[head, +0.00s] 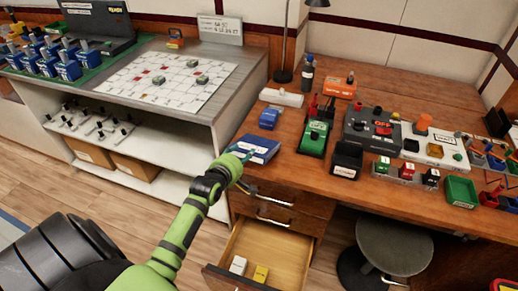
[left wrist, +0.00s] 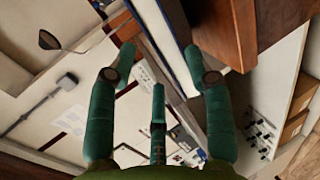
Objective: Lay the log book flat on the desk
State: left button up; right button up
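The log book, a blue book (head: 259,147) with pale page edges, is at the left front corner of the desk (head: 285,176), its cover facing up. I cannot tell whether it lies fully flat. My left gripper (head: 244,155) is at the book's near left corner. In the left wrist view its green fingers (left wrist: 160,78) are spread apart, with the book's blue and white edge (left wrist: 172,45) showing between and beyond them. Contact with the book is not clear. My right gripper is not in view.
Below, an open drawer (head: 285,250) sticks out. A stool (head: 393,247) stands at the right.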

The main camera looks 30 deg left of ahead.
pick_arm(q)
notch_tip(320, 180, up, 7)
jog(key=s+p, duration=0.2)
jog(key=p, duration=0.6)
jog(key=shift+s+d+f, duration=0.15)
jog(key=shift+s+d, duration=0.1)
jog(key=shift+s, duration=0.1)
